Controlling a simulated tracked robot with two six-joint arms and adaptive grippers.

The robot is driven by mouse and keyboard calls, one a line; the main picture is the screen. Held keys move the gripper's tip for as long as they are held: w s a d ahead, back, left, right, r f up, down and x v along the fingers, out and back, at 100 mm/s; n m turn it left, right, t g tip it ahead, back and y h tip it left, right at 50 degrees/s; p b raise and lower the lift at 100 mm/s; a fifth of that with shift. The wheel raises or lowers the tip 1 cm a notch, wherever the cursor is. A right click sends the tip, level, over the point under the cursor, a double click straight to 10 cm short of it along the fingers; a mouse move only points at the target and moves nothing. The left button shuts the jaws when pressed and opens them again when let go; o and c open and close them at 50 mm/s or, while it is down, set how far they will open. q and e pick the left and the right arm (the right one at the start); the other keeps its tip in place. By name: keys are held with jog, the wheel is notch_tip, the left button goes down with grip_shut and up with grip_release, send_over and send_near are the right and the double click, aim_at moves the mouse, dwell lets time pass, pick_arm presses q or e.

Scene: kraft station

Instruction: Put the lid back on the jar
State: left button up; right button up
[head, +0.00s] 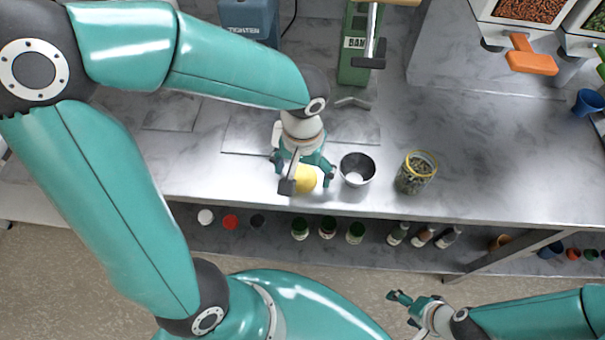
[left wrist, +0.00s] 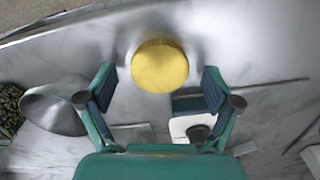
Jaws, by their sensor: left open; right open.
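The yellow lid (head: 306,179) lies on the grey marbled counter near its front edge. In the left wrist view the lid (left wrist: 160,66) is a round yellow disc just ahead of and between the fingertips. My left gripper (head: 304,178) is open above the lid, fingers on either side and partly covering it. The gripper also shows in the left wrist view (left wrist: 158,85). The glass jar (head: 416,175), open with a yellowish rim and dark green contents, stands upright to the right. My right gripper (head: 405,310) is open and empty, low in front of the counter.
A metal cup (head: 357,169) stands between the lid and the jar. A green press-like stand (head: 355,60) and a blue block (head: 248,20) are behind. Dispensers with an orange handle (head: 531,55) are at the back right. Several bottles (head: 327,228) sit on the shelf below.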

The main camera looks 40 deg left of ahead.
aim_at(303, 176)
pick_arm(q)
jog(key=shift+c, duration=0.2)
jog(key=c, duration=0.8)
jog(key=shift+r, duration=0.15)
notch_tip(303, 176, up, 20)
jog(key=shift+f+p, duration=0.1)
jog(key=shift+p, duration=0.6)
